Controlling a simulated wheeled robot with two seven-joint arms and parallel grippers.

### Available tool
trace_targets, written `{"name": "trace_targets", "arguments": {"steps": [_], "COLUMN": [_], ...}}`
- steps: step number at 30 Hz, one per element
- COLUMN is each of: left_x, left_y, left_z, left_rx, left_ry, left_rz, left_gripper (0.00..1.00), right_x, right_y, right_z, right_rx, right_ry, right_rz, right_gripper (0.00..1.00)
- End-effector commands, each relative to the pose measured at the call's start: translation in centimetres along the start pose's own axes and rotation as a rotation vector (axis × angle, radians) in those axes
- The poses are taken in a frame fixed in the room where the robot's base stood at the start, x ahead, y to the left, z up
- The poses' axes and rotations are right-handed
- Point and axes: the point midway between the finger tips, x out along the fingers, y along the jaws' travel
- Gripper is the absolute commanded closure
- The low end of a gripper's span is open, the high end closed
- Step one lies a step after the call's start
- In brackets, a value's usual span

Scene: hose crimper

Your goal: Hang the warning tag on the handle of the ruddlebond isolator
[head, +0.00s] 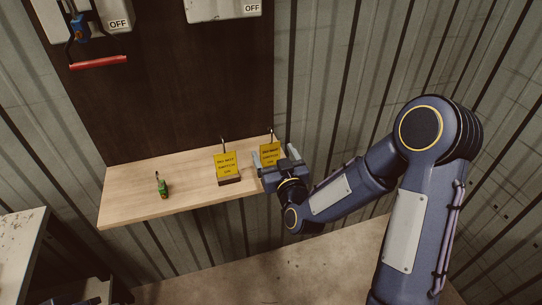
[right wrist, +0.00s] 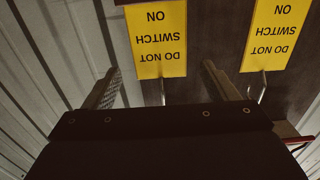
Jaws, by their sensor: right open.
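Two yellow warning tags reading "DO NOT SWITCH ON" stand on the wooden shelf (head: 190,208), each with a metal hook at its top. One tag (head: 226,165) is at mid-shelf; the other tag (head: 270,154) is near the right end. My right gripper (head: 275,157) is open at the right tag, its fingers on either side. In the right wrist view the fingers (right wrist: 162,72) are apart, with one tag (right wrist: 158,38) upside down between and beyond them. Two grey isolator boxes, left (head: 115,14) and right (head: 222,8), read OFF. Neither shows a ruddlebond name. My left gripper is out of view.
A small green object (head: 163,186) stands on the shelf's left part. A red bar (head: 98,62) and a blue part (head: 80,26) are at the left box. A grey worn surface (head: 18,245) is at lower left.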

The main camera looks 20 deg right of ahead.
Motion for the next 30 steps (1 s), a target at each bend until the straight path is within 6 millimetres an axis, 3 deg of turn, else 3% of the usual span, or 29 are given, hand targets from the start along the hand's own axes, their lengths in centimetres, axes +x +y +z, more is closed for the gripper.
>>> {"name": "trace_targets", "arguments": {"steps": [10,20,30], "left_x": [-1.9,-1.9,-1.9], "left_y": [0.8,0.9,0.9], "left_z": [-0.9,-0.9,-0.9], "left_rx": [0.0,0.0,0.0], "left_ry": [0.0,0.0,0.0], "left_rz": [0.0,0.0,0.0], "left_gripper": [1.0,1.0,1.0], "right_x": [4.7,5.4,5.4], "right_y": [0.0,0.0,0.0], "right_z": [-0.6,-0.4,-0.4], "right_rx": [0.0,0.0,0.0], "right_ry": [-0.001,-0.001,-0.001], "right_rz": [0.0,-0.002,-0.002], "right_gripper": [0.2,0.21,0.66]}}
